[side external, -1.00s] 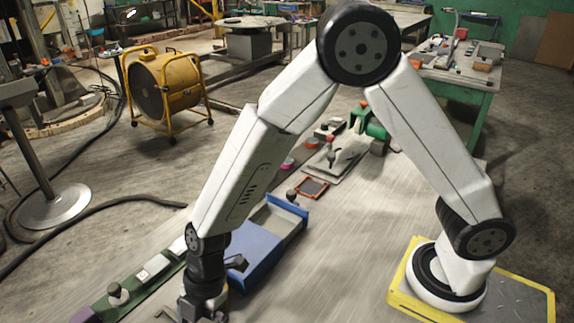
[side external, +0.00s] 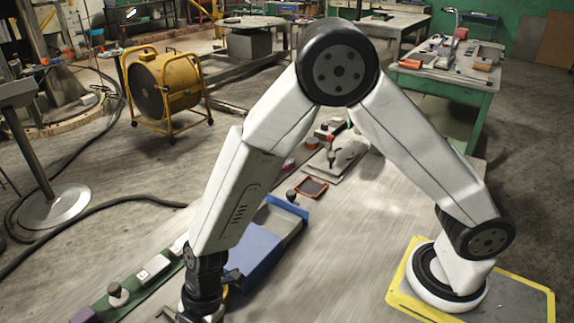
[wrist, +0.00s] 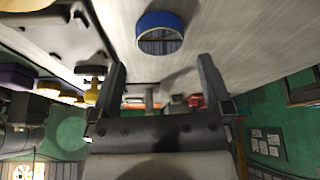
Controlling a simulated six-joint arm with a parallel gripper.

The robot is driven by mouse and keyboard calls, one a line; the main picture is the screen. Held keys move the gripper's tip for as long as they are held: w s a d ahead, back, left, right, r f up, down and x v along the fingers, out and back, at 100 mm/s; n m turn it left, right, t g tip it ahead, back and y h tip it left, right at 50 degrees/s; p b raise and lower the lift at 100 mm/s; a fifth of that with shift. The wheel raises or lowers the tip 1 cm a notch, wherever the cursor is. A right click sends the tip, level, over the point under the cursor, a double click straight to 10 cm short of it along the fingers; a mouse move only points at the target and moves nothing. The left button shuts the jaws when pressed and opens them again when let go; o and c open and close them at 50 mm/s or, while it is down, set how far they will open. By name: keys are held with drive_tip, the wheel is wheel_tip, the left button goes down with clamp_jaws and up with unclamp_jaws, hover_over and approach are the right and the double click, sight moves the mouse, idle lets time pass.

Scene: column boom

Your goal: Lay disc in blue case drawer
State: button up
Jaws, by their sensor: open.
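The blue case (side external: 257,252) sits on the table in the side view, partly behind my arm. Its drawer (side external: 297,232) is pulled out toward the back right, and the part of its grey inside that shows looks empty. A short round blue piece (wrist: 160,20), which looks like the disc, lies on the table in the wrist view, apart from my fingers and ahead of them. My gripper (wrist: 162,62) is open with nothing between its fingers. In the side view it is at the bottom edge, left of the case, with its fingertips cut off.
A green strip with several small parts (side external: 152,270) lies left of my gripper. A red-rimmed tray (side external: 311,188) and a small clamp-like device (side external: 332,140) stand behind the drawer. The table right of the case is clear.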

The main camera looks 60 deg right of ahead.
drive_tip(key=shift+x, duration=2.45)
clamp_jaws()
drive_tip(key=shift+r, duration=0.25)
drive_tip(key=shift+r, duration=0.85)
drive_tip(key=s+d+r, duration=0.8)
drive_tip(key=s+r, duration=0.3)
drive_tip(key=shift+d, duration=0.15)
